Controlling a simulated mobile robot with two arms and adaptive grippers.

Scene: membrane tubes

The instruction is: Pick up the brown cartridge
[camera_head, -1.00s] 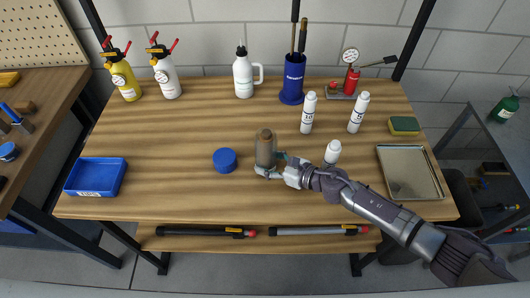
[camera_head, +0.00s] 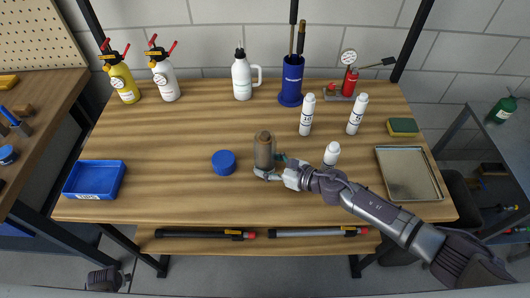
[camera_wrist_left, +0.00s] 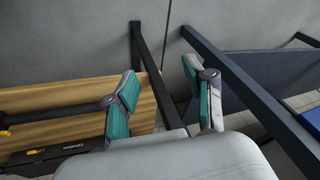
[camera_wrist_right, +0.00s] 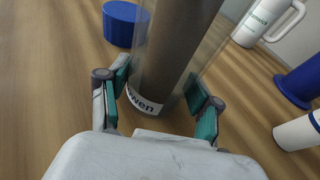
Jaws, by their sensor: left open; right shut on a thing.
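The brown cartridge (camera_head: 264,152) is upright near the middle of the wooden table in the head view, a brown core inside a clear sleeve. In the right wrist view the cartridge (camera_wrist_right: 172,60) fills the space between the fingers, with a white label low on it. My right gripper (camera_head: 266,172) is shut on its lower part. I cannot tell whether its base touches the table. My left gripper (camera_wrist_left: 160,76) is open and empty in the left wrist view, low beside the table's edge and frame.
A blue round cap (camera_head: 224,161) lies just left of the cartridge. A blue bin (camera_head: 95,180) is at the left. The table's left middle is clear.

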